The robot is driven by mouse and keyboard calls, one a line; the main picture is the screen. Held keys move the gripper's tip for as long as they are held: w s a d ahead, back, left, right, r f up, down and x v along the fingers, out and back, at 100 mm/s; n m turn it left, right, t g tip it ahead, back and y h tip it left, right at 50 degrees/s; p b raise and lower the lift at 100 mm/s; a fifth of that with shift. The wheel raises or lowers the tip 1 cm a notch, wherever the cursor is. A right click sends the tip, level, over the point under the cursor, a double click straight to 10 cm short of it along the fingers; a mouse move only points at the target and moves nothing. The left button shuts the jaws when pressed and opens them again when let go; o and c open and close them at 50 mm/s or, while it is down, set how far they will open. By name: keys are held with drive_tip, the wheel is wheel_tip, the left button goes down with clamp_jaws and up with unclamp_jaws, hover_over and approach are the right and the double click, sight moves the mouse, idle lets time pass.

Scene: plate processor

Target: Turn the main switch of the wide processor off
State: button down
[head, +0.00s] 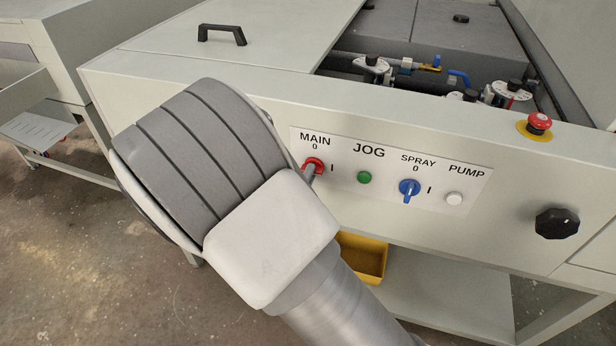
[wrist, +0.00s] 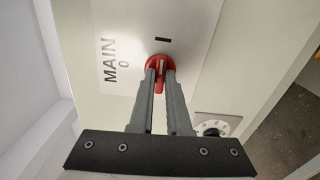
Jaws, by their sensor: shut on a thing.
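The red MAIN switch (head: 316,162) is on the white label panel (head: 455,196) on the front of the wide processor (head: 290,105). A 0 is printed above it and an I to its right. In the wrist view the red switch (wrist: 160,57) sits between the tips of my gripper (wrist: 161,70), which is shut on it. The I mark lies beyond the switch there, and the 0 lies to its left. The fingers cover part of the handle, so I cannot tell its exact angle. In the head view my arm hides most of my gripper; only a fingertip shows at the switch.
Right of MAIN are a green JOG button (head: 364,178), a blue SPRAY switch (head: 409,190) and a white PUMP button (head: 454,198). A red emergency stop (head: 539,122) and a black knob (head: 557,223) are farther right. A yellow bin (head: 366,258) is below the panel.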

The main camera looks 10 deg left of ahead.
drive_tip(key=shift+n+p, duration=3.3)
drive_tip(key=shift+n, duration=5.3)
drive_tip(key=c, duration=0.9)
unclamp_jaws()
drive_tip(key=s, duration=0.5)
drive_tip(key=s+a, duration=0.1)
drive_tip(key=s, duration=1.1)
drive_tip(key=shift+s+a, duration=0.15)
drive_tip(key=shift+s, duration=0.05)
